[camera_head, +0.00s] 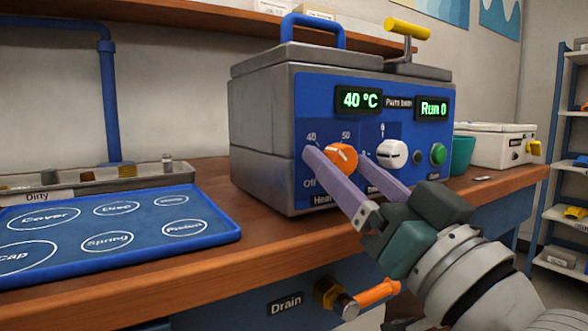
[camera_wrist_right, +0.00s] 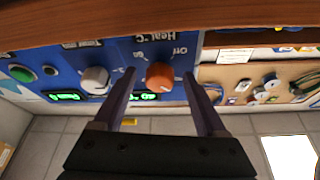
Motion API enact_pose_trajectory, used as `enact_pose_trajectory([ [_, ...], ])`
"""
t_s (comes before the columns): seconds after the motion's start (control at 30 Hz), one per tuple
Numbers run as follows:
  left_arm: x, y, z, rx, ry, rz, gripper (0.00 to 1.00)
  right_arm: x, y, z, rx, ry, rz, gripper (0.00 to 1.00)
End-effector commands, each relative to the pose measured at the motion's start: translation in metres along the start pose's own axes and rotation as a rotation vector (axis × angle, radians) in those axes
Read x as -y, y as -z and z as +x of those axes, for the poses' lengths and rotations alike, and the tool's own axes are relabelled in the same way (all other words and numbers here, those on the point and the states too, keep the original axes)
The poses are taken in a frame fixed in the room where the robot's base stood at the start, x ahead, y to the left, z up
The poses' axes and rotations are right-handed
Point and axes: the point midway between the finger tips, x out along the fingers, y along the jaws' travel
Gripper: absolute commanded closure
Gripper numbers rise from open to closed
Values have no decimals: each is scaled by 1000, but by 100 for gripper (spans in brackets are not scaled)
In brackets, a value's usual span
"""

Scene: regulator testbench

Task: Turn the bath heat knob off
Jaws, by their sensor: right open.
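The bath heat knob (camera_head: 343,156) is the orange one on the blue front panel, above a partly hidden "Heat" label, with marks "Off", "40" and "50" around it. The bath's display (camera_head: 360,100) reads 40 °C. My right gripper (camera_head: 340,160) is open, its two lilac fingers on either side of the orange knob. In the right wrist view, the picture is upside down and the orange knob (camera_wrist_right: 160,75) sits between the open fingers (camera_wrist_right: 160,77), with gaps at both sides. Where the knob's pointer stands is hard to tell. My left gripper is out of view.
A white knob (camera_head: 392,154) is close to the right finger, with a green button (camera_head: 438,154) beyond. The blue tray (camera_head: 120,222) lies left on the bench. An orange drain handle (camera_head: 377,291) sticks out below the bench edge, near my right wrist.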

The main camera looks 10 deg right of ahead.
Motion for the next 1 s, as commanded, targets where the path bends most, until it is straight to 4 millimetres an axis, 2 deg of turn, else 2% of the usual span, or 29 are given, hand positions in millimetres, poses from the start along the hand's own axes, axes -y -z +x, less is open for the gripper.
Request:
enact_pose_trajectory([
  [0.17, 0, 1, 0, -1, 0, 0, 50, 0, 0, 0, 0, 0, 0, 28],
  [0.8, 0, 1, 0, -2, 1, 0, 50, 0, 0, 0, 0, 0, 0, 100],
  [1.0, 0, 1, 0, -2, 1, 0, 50, 0, 0, 0, 0, 0, -1, 100],
])
